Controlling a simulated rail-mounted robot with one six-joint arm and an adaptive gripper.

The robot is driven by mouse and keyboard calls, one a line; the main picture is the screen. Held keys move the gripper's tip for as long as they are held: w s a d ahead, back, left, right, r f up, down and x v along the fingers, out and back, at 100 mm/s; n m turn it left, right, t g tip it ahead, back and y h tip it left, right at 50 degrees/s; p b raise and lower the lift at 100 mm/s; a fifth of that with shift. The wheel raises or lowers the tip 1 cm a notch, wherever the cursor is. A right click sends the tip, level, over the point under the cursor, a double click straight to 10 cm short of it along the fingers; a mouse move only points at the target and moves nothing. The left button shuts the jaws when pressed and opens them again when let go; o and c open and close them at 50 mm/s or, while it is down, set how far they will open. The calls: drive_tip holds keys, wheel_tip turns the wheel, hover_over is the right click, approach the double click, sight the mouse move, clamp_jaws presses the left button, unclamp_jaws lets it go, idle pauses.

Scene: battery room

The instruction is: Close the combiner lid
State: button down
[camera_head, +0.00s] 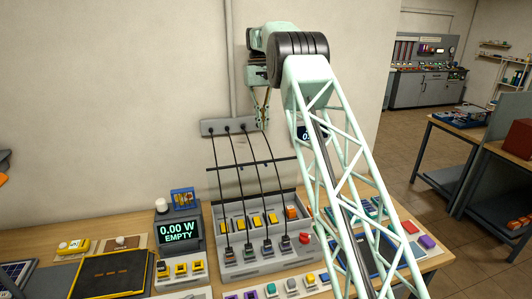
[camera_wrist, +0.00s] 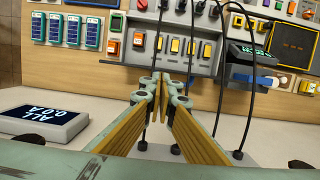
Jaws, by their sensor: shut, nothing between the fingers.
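The combiner (camera_head: 222,222) is a grey box at the back of the bench, with yellow and orange modules inside and a red knob at its right. Thin dark bars (camera_head: 250,165) cross above it, perhaps edges of a raised clear lid; I cannot tell its panel. My gripper (camera_head: 265,122) is shut and empty, high against the wall above the combiner, close to the grey cable strip (camera_head: 207,128). In the wrist view my gripper's fingers (camera_wrist: 164,80) meet, with the combiner (camera_wrist: 205,66) beyond them. Contact with the lid cannot be seen.
Several black cables (camera_head: 236,180) hang from the strip to the combiner, close to my gripper. A display (camera_head: 177,232) reading 0.00 W EMPTY stands left of the combiner. Another display (camera_wrist: 40,122) reads ALL 0.0 A. Colored blocks (camera_head: 292,285) line the bench front.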

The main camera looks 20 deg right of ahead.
drive_tip(key=shift+g, duration=0.3)
drive_tip(key=f, duration=0.1)
drive_tip(key=w+d+f+p, duration=0.1)
drive_tip(key=f, duration=0.1)
drive_tip(key=w+f, duration=0.1)
drive_tip(key=f, duration=0.1)
drive_tip(key=shift+w+d, duration=0.15)
drive_tip(key=shift+d, duration=0.2)
drive_tip(key=shift+f, duration=0.15)
drive_tip(key=shift+x, duration=4.8)
drive_tip(key=shift+s+t+b, duration=0.6)
drive_tip(key=shift+s+b, duration=0.45)
drive_tip(key=shift+b, duration=1.05)
